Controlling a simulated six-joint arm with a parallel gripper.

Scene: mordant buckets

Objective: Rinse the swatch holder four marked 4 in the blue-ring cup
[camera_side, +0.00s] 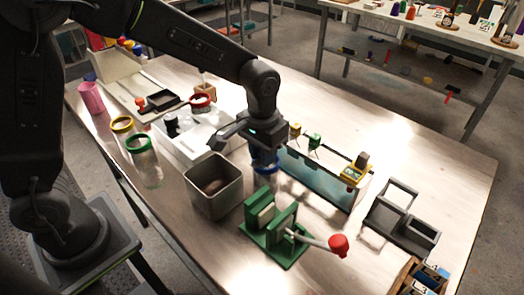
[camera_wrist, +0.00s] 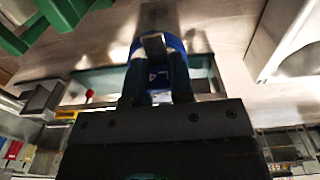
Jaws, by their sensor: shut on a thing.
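My gripper (camera_side: 264,150) is shut on a blue swatch holder (camera_wrist: 158,74), which shows between the fingers in the wrist view. A small pale mark is on its face, too small to read. The blue-ring cup (camera_side: 268,170) is directly below the gripper in the side view, partly hidden by it. Its blue rim (camera_wrist: 140,46) also seems to show around the holder in the wrist view. I cannot tell how far the holder reaches into the cup.
A grey square bucket (camera_side: 213,200) and green stand (camera_side: 286,250) are close by in front. A glass tank (camera_side: 320,183) with several clips on its rim is behind right. Green-ring (camera_side: 147,172) and yellow-ring (camera_side: 123,124) cups stand left. A dark frame (camera_side: 385,225) lies right.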

